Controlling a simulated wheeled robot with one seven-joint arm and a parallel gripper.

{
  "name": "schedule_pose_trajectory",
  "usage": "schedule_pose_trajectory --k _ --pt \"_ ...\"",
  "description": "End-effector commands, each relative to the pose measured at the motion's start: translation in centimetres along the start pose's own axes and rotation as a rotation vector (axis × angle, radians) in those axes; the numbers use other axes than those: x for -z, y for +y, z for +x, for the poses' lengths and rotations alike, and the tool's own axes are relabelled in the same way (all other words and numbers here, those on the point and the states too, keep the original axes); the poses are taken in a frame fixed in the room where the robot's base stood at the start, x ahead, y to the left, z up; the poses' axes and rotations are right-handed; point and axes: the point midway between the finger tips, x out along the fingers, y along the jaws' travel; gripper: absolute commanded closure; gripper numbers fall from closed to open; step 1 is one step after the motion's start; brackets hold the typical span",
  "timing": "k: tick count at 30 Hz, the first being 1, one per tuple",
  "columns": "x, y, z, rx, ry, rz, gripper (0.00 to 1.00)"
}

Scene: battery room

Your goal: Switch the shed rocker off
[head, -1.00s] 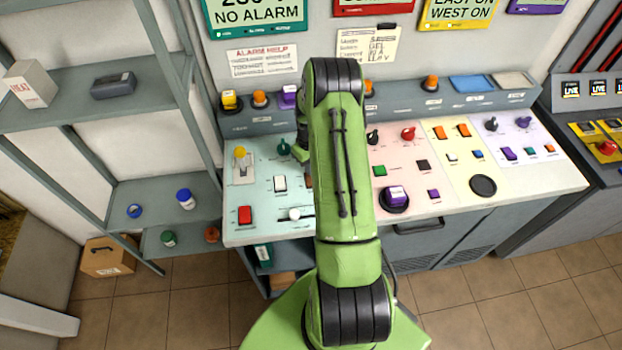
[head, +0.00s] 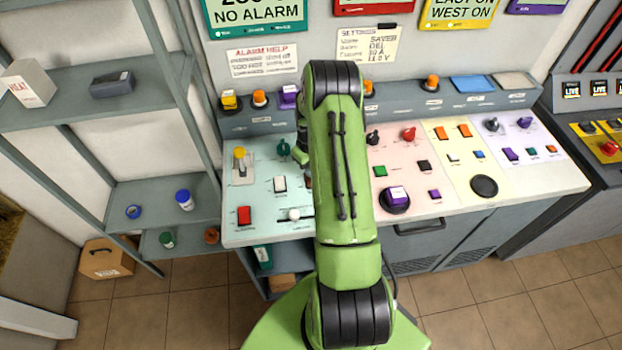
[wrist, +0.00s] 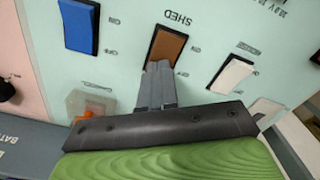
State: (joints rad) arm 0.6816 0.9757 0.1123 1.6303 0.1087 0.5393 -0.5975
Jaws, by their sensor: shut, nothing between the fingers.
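The shed rocker (wrist: 167,47) is a brown rectangular switch in a dark frame, with the word SHED printed beside it on the pale green panel in the wrist view. My gripper (wrist: 158,66) is shut and empty. Its fingertips are right at the near end of the brown rocker and overlap that end in the picture. I cannot tell whether they touch it or which way the rocker is tipped. In the head view my green arm hides the gripper and most of the rocker.
In the wrist view a blue rocker (wrist: 79,26) lies left of the shed rocker and a white rocker (wrist: 231,75) lies right. A clear block with an orange part (wrist: 90,105) is beside my gripper.

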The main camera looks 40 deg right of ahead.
Motion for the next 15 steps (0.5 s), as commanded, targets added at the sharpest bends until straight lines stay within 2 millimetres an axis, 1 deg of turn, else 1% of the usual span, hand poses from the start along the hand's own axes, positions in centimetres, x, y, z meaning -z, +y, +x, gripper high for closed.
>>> schedule_pose_trajectory --k 1,3,15 --pt "0.1 0.0 -0.8 -0.001 0.002 0.000 1.00" --pt "0.1 0.0 -1.5 -0.002 0.003 0.000 1.00" --pt "0.1 0.0 -5.3 -0.002 0.003 0.000 1.00"
